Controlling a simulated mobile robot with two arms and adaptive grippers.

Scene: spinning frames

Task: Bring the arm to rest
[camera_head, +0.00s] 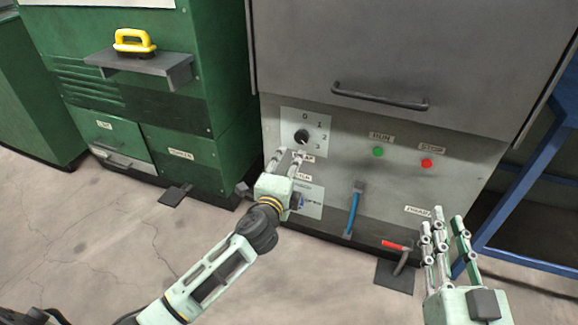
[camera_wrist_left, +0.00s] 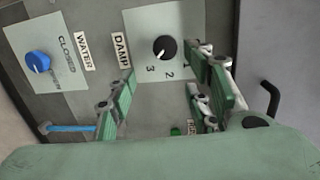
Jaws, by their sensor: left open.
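My left gripper (camera_head: 287,160) is open and empty, just in front of the machine's lower panel, below the black dial (camera_head: 302,136). The dial's white mark points toward the 3; the dial also shows in the left wrist view (camera_wrist_left: 165,47), beyond and between the open fingers (camera_wrist_left: 160,98), with a gap to them. My left arm reaches up from the bottom left. My right gripper (camera_head: 446,245) is at the lower right, fingers up, apart and empty.
The panel has a green button (camera_head: 378,152), a red button (camera_head: 426,163), a blue lever (camera_head: 353,208) and a blue water knob (camera_wrist_left: 38,62). A red-handled pedal (camera_head: 397,250) stands on the floor. A blue frame (camera_head: 525,200) is at right. Floor at lower left is clear.

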